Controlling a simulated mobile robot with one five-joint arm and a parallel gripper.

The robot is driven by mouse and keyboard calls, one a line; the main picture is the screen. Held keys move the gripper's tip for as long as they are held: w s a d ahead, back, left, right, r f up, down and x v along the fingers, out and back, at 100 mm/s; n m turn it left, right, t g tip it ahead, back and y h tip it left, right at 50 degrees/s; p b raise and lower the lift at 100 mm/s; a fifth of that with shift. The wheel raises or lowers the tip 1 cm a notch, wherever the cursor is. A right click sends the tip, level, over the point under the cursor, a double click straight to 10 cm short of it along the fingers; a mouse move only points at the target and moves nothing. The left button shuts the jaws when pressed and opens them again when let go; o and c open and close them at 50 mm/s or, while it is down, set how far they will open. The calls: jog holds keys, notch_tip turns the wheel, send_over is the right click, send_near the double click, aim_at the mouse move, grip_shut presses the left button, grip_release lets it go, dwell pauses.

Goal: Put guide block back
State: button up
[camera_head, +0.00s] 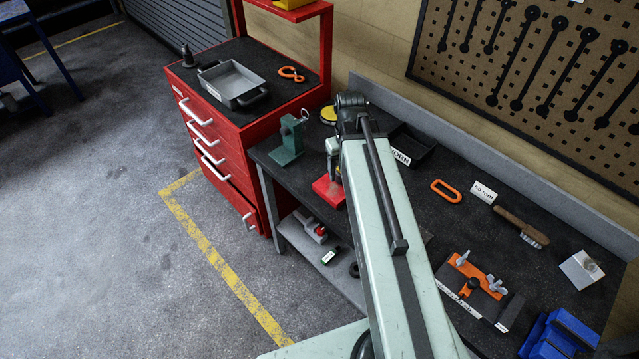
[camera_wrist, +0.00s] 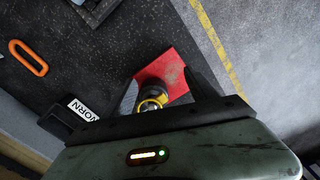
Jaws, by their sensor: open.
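No item can be surely told as the guide block. One candidate is an orange block (camera_head: 478,275) with wing nuts, lying across a dark labelled bar at the front of the bench. Another is a pale grey block (camera_head: 581,269) with a small label at the bench's right. My gripper (camera_wrist: 150,95) is open over the bench's left part. A red plate (camera_wrist: 170,72) lies below it, and a dark round part with a yellow ring (camera_wrist: 152,100) stands there. I see nothing held. In the head view my arm partly hides the gripper and the red plate (camera_head: 328,192).
A dark tray marked WORN (camera_head: 412,148), an orange ring (camera_head: 446,190), a brush (camera_head: 520,227) and a blue item (camera_head: 558,335) share the bench. A green fixture (camera_head: 290,138) stands at its left end. A red drawer cabinet (camera_head: 215,150) adjoins it.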

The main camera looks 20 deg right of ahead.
jog(key=s+a, duration=0.2)
jog(key=a, duration=1.1)
notch_tip(320, 180, down, 7)
jog(key=b, duration=0.7)
jog(key=shift+w, duration=0.15)
